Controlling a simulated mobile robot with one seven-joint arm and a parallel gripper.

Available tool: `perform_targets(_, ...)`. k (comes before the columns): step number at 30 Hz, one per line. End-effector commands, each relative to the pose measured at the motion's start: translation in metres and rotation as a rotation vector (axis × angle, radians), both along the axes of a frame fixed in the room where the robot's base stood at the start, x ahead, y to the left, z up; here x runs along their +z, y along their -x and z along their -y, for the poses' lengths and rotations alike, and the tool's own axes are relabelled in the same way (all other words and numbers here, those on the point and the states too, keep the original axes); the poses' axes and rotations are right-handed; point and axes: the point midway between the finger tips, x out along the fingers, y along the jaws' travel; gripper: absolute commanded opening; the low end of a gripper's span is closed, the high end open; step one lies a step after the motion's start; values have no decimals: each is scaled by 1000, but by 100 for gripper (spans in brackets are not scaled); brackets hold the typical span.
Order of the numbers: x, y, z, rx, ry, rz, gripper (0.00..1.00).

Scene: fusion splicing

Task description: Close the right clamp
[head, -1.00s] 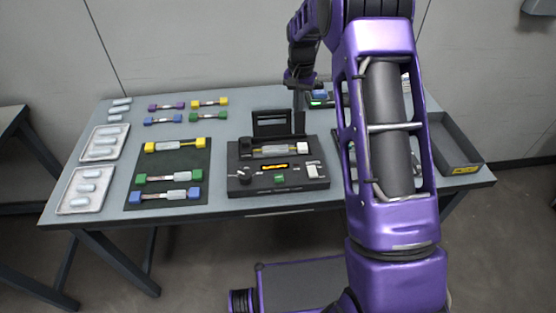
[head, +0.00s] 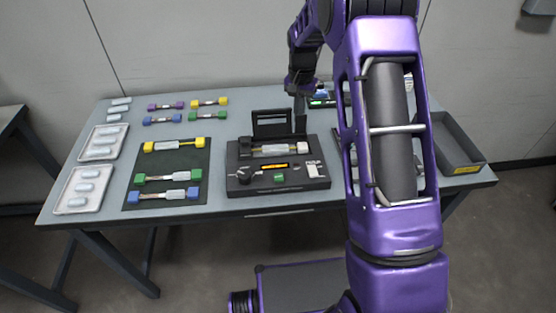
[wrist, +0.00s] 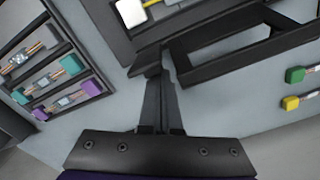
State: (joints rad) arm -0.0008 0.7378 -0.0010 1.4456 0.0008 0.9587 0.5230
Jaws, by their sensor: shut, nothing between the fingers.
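The black fusion splicer (head: 235,188) sits on the table with its frame-like lid (head: 270,114) raised at the back. A spliced cable with a white end block (head: 303,147) lies across its top. My gripper (head: 299,128) is shut and empty, pointing down at the splicer's back right corner, beside the raised lid. In the wrist view, my fingers (wrist: 158,75) reach a small dark piece (wrist: 147,58) at the splicer's edge, which may be the right clamp; whether they touch it is unclear. The lid (wrist: 225,55) is just right of the fingers there. The clamp's exact angle is hard to tell.
A dark mat (head: 165,157) with several cables lies left of the splicer, and pale trays (head: 66,207) stand further left. More coloured cables lie behind. An empty dark bin (head: 452,150) is at the right. My arm hides part of the table's right side.

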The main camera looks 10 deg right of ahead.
Motion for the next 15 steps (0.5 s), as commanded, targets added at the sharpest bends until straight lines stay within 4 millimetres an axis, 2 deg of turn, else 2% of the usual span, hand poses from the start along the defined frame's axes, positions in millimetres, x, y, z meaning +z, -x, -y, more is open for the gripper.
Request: perform_targets(15, 0, 24, 0, 0, 0, 0, 0)
